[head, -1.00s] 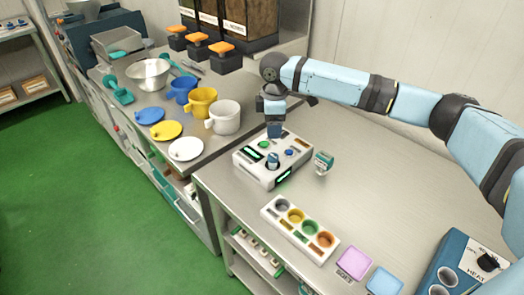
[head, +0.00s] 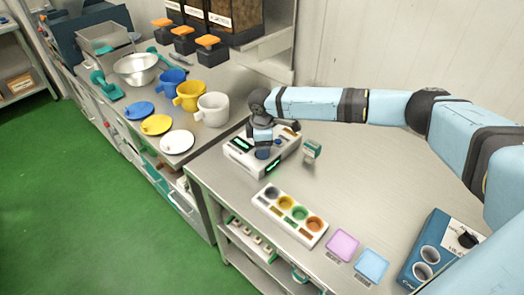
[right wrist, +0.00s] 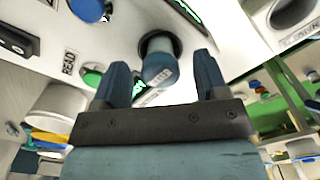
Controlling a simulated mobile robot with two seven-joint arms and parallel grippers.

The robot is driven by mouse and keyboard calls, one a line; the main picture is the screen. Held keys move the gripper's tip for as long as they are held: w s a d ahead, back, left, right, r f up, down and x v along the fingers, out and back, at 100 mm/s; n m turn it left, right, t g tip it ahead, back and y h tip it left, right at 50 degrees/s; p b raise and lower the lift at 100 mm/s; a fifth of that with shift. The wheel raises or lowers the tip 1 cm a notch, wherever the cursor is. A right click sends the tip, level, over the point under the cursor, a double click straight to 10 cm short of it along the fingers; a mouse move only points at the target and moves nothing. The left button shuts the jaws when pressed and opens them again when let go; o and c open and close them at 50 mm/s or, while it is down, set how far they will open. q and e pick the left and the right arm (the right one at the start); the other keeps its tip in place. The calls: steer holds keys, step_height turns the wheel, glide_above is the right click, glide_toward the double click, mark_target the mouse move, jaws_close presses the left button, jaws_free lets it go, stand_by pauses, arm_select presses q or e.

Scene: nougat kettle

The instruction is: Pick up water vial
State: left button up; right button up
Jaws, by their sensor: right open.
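The water vial, a blue-grey capped cylinder, sits in a dark round socket of the white instrument and shows in the right wrist view (right wrist: 159,66). In the head view the vial (head: 263,154) is seen just below my right gripper (head: 262,141) and is partly covered by it. The white instrument (head: 238,160) has green displays and stands at the back left of the steel table. In the right wrist view my right gripper (right wrist: 161,74) is open, with one finger on each side of the vial. My left gripper is not in view.
A green-topped small vial-like item (head: 312,149) stands right of the instrument. A white tray with coloured cups (head: 264,206) lies in front. Pink (head: 342,245) and blue (head: 371,265) pads and a blue heater box (head: 420,240) are nearer. The table's right middle is clear.

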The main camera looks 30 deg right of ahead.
steer(key=shift+f, duration=0.55)
steer(key=c, duration=1)
steer(key=shift+r, duration=0.15)
